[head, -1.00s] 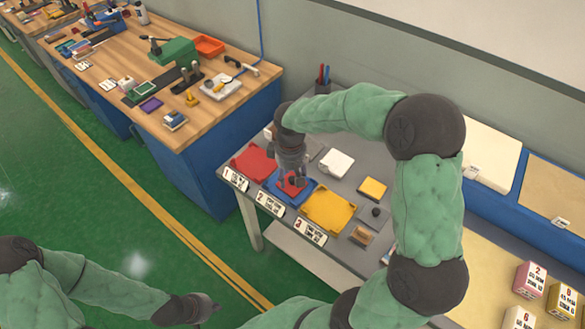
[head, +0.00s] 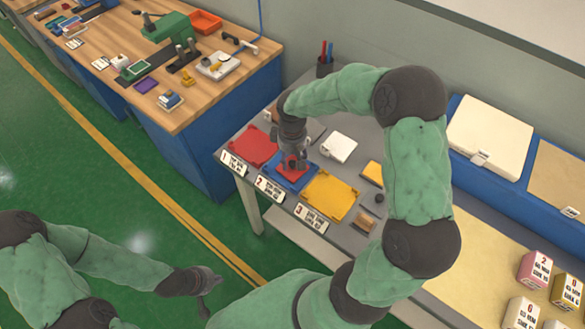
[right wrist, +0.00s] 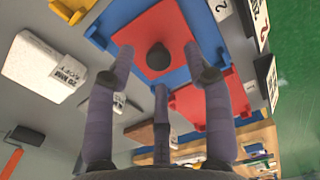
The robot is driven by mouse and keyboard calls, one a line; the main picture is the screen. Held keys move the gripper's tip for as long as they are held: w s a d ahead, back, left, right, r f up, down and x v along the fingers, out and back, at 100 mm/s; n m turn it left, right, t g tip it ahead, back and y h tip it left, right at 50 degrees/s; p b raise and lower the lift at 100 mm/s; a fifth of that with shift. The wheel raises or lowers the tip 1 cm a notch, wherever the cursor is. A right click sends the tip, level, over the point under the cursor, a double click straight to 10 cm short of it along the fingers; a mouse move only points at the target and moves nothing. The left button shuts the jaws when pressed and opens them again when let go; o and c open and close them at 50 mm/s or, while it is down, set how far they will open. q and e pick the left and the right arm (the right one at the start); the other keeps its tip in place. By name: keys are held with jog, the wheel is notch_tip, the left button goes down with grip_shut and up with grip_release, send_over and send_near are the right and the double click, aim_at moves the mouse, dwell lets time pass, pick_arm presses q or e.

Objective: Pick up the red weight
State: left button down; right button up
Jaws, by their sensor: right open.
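The red weight (right wrist: 178,30) is a flat red block with a dark round knob. In the right wrist view it lies on the blue tray (right wrist: 206,42). In the head view the weight (head: 290,171) is partly hidden by my right gripper, and the blue tray (head: 275,181) shows around it. My right gripper (head: 294,163) points down over the weight. Its fingers are apart and empty in the right wrist view, with the knob showing between them. My left gripper (head: 206,286) hangs over the green floor at the lower left, away from the table.
A red tray (head: 252,147) and a yellow tray (head: 330,195) flank the blue one, with numbered cards in front. A white block (head: 339,147) and a wooden block (head: 364,221) sit close by. A pen cup (head: 325,67) stands at the back.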

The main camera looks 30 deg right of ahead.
aim_at(292, 162)
jog(key=f, duration=0.3)
jog(key=shift+w+d+f+b, duration=0.15)
jog(key=shift+w+f+b, duration=0.05)
jog(key=shift+f+b, duration=0.2)
jog(key=shift+r, duration=0.1)
grip_shut()
